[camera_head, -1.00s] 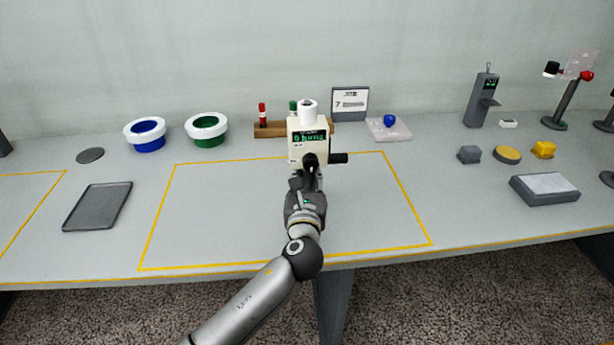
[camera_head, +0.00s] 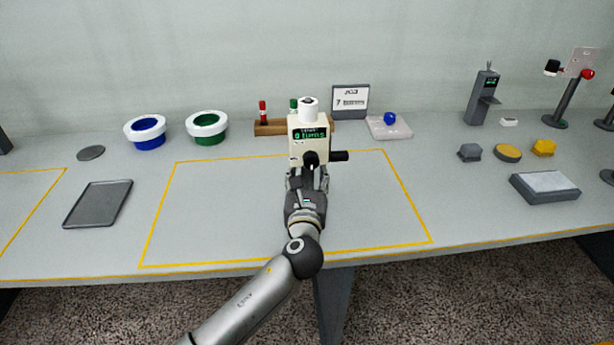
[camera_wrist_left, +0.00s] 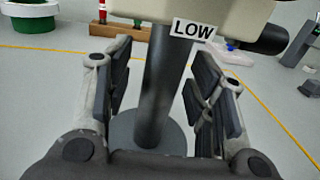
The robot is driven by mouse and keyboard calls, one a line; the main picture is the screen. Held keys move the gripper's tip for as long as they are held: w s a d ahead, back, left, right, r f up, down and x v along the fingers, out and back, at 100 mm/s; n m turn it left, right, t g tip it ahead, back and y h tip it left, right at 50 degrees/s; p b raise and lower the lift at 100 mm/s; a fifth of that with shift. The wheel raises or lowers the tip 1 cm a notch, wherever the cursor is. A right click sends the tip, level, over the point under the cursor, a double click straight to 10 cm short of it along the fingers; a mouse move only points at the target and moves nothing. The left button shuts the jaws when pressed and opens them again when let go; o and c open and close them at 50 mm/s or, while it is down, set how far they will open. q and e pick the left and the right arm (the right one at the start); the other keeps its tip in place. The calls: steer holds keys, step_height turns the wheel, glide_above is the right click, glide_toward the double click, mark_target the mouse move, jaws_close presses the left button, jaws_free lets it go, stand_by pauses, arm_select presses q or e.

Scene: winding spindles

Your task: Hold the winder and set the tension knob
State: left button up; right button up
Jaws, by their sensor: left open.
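The winder (camera_head: 297,146) is a cream box with a green-lit display and a white top piece, standing upright in the yellow-outlined area. A black round knob (camera_head: 311,159) is on its front and a black handle (camera_head: 341,156) sticks out to the right. In the left wrist view its grey post (camera_wrist_left: 160,90) rises from a round base (camera_wrist_left: 124,133), below a "LOW" label (camera_wrist_left: 192,29). My left gripper (camera_head: 307,178) is open, with one finger on each side of the post and gaps visible. My right gripper is not in view.
A wooden rack (camera_head: 270,128) with spools stands behind the winder, beside a sign (camera_head: 350,101). Blue (camera_head: 147,143) and green (camera_head: 208,138) bowls with white rims and a grey tray (camera_head: 98,204) are left. Yellow-outlined table around the winder is clear.

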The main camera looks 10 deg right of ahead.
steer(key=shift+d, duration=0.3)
arm_select(q)
steer(key=shift+s+a, duration=0.2)
steer(key=shift+s, duration=1.1)
steer(key=shift+s+a, duration=0.25)
steer(key=shift+s, duration=1.1)
steer(key=shift+s+a, duration=0.2)
steer(key=shift+s, duration=1.1)
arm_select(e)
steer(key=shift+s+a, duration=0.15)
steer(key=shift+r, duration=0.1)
